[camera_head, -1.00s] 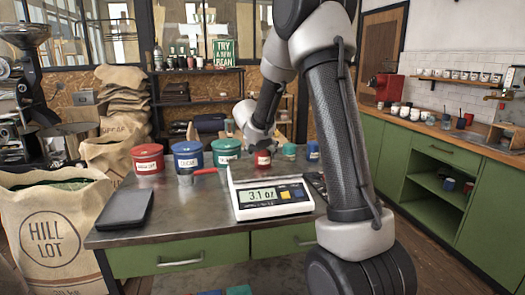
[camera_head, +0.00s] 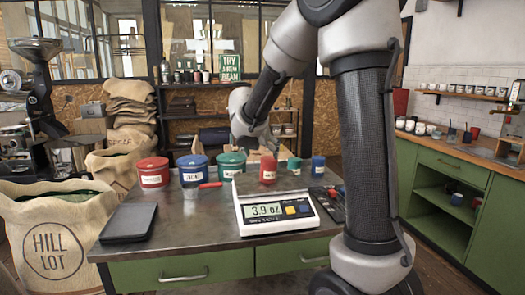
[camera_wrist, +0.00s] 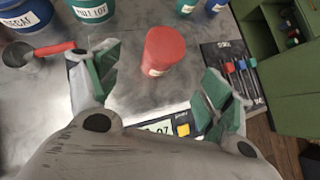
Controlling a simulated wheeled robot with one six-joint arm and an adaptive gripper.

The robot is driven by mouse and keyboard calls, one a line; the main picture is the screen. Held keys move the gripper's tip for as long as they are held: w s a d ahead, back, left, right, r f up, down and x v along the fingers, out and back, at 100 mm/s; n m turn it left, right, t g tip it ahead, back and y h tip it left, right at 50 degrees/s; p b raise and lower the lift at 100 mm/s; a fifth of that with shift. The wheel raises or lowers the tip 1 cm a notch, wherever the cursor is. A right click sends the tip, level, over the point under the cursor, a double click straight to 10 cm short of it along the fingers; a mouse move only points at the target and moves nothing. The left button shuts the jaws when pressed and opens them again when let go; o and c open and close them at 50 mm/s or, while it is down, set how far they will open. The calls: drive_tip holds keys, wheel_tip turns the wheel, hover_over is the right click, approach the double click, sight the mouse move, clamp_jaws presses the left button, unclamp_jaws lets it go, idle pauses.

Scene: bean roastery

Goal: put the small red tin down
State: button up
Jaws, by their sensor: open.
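The small red tin (camera_head: 268,170) stands upright on the pan of the white scale (camera_head: 275,213), whose display reads 3.9. In the wrist view the tin (camera_wrist: 170,50) shows upright with a pale label, ahead of and between the spread fingers. My gripper (camera_wrist: 163,80) is open, with one green-padded finger to each side and clear space between each finger and the tin. In the head view my gripper (camera_head: 262,142) is just above and behind the tin, its fingers partly hidden. The scale's display (camera_wrist: 158,128) is partly covered by my gripper in the wrist view.
Large red (camera_head: 152,173), blue (camera_head: 193,171) and teal (camera_head: 231,165) canisters stand left of the scale, with a red-handled scoop (camera_head: 210,185) before them. Small teal (camera_head: 294,166) and blue (camera_head: 318,166) tins stand behind right. A dark flat case (camera_head: 129,222) lies at left.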

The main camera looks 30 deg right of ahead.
drive_tip(key=s+d+r+m+g+y, duration=0.1)
drive_tip(key=s+d+r+m, duration=0.1)
drive_tip(key=s+m, duration=0.7)
drive_tip(key=s+d+r+m+g, duration=0.1)
drive_tip(key=s+r+m, duration=0.2)
drive_tip(key=s+m, duration=0.6)
drive_tip(key=s+a+f+m+y, duration=0.2)
drive_tip(key=s+a+m, duration=0.1)
drive_tip(key=s, duration=0.5)
drive_tip(key=s+a+f+m+y, duration=0.2)
drive_tip(key=s+a+m+y, duration=0.1)
drive_tip(key=s+m, duration=0.3)
drive_tip(key=s+a, duration=0.1)
drive_tip(key=s, duration=0.1)
drive_tip(key=shift+s+a, duration=0.2)
drive_tip(key=shift+s, duration=0.1)
